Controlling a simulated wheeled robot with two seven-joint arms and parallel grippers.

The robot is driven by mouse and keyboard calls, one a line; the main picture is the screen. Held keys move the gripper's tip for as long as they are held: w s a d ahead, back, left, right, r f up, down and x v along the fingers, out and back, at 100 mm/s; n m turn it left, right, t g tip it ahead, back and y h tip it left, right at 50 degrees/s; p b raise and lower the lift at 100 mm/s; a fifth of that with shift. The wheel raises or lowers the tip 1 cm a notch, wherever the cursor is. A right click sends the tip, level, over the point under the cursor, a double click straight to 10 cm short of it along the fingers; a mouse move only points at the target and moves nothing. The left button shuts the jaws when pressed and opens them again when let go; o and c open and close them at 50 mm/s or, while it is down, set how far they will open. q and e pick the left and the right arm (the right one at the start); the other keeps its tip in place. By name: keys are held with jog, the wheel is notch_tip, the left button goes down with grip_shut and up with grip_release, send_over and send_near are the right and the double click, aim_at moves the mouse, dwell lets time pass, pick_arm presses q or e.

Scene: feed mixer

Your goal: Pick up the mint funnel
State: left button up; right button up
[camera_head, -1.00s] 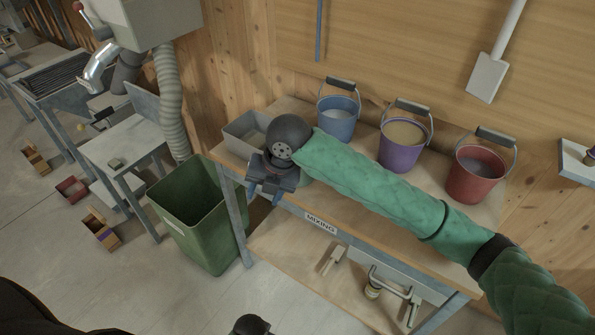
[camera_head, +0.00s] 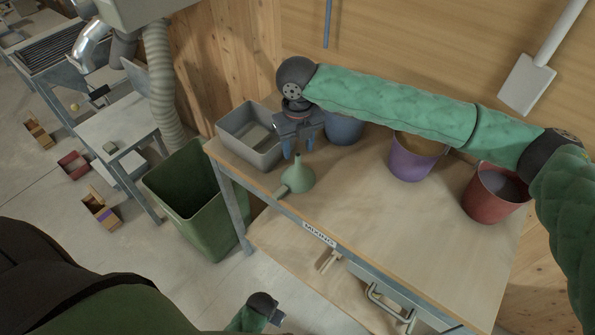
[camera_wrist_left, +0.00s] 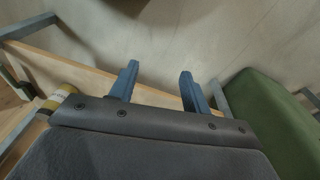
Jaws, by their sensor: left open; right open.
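The mint funnel (camera_head: 297,177) stands on the mixing table (camera_head: 345,205) near its front left edge, with its spout end up and a tab at its lower left. My right gripper (camera_head: 297,152) is open and empty, pointing down just above and behind the funnel's narrow end in the head view. I cannot tell whether it touches the funnel. My left gripper (camera_head: 275,318) is low in front of the table, far from the funnel. In the left wrist view its fingers (camera_wrist_left: 157,85) are open with nothing between them.
A grey bin (camera_head: 236,150) stands left of the funnel. Blue, purple (camera_head: 412,165) and red (camera_head: 490,195) buckets stand along the back, partly covered by my right arm. A green waste bin (camera_head: 170,205) stands on the floor at left. The table's front middle is clear.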

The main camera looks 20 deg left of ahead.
aim_at(299, 155)
jog(key=shift+w+f, duration=0.15)
jog(key=shift+f, duration=0.3)
notch_tip(299, 155, down, 4)
jog(key=p, duration=0.2)
jog(key=shift+p, duration=0.3)
jog(key=shift+d+f, duration=0.1)
jog(key=shift+f, duration=0.3)
pick_arm(q)
notch_tip(299, 155, down, 8)
jog(key=s+a, duration=0.1)
jog(key=shift+s+a+t, duration=0.2)
jog(key=shift+a+t, duration=0.1)
jog(key=shift+a, duration=0.05)
jog(key=shift+r, duration=0.1)
pick_arm(e)
jog(key=shift+c, duration=0.5)
grip_shut()
